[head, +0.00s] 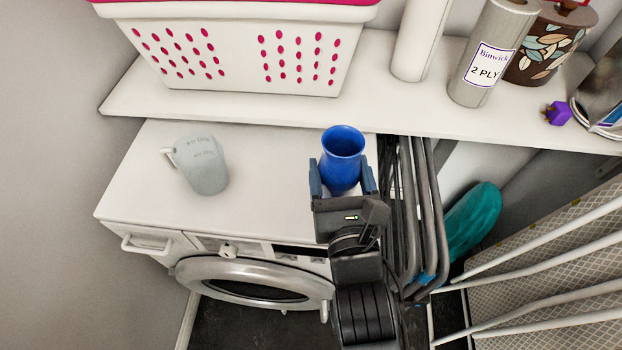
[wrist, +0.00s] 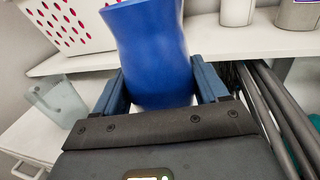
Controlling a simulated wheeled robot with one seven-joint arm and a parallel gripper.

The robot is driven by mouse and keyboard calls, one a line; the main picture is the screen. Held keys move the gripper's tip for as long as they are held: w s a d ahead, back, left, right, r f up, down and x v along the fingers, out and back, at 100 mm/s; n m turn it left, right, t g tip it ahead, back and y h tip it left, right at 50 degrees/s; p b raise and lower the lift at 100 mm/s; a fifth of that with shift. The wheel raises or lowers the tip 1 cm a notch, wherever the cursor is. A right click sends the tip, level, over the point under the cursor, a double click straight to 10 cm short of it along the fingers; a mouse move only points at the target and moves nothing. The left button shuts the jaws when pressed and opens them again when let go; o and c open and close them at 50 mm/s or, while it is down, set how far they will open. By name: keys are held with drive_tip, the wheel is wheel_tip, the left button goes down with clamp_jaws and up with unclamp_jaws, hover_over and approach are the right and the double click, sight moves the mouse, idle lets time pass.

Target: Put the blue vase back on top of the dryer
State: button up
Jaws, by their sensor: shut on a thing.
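The blue vase (head: 342,158) is upright between the two fingers of my gripper (head: 342,182), near the right edge of the dryer top (head: 262,205). In the wrist view the vase (wrist: 155,52) fills the space between the fingers of my gripper (wrist: 163,88), which is shut on it. The vase's base is hidden behind my gripper, so I cannot tell whether it touches the dryer top. The dryer is white with a round door at its front.
A pale grey mug (head: 202,165) stands on the dryer's left part. A shelf (head: 240,112) behind holds a laundry basket (head: 240,50), a paper roll (head: 490,55) and a patterned canister (head: 548,45). Folded grey frames (head: 415,200) stand right of the dryer. The dryer's middle is clear.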

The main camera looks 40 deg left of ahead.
drive_tip(key=shift+a+f, duration=0.45)
drive_tip(key=shift+a, duration=0.3)
drive_tip(key=shift+a+f, duration=0.4)
drive_tip(key=shift+a, duration=0.3)
drive_tip(key=shift+s+a+f+b, duration=0.1)
drive_tip(key=shift+a+f+b, duration=0.3)
drive_tip(key=shift+f+b, duration=0.5)
drive_tip(key=shift+a+f+b, duration=0.4)
drive_tip(key=shift+f+b, duration=0.45)
drive_tip(key=shift+f, duration=0.1)
drive_tip(key=shift+s+a+f+b, duration=0.1)
drive_tip(key=shift+a+f+b, duration=0.3)
drive_tip(key=shift+f+b, duration=0.5)
drive_tip(key=shift+f, duration=0.15)
drive_tip(key=o, duration=1.3)
drive_tip(key=shift+o, duration=0.2)
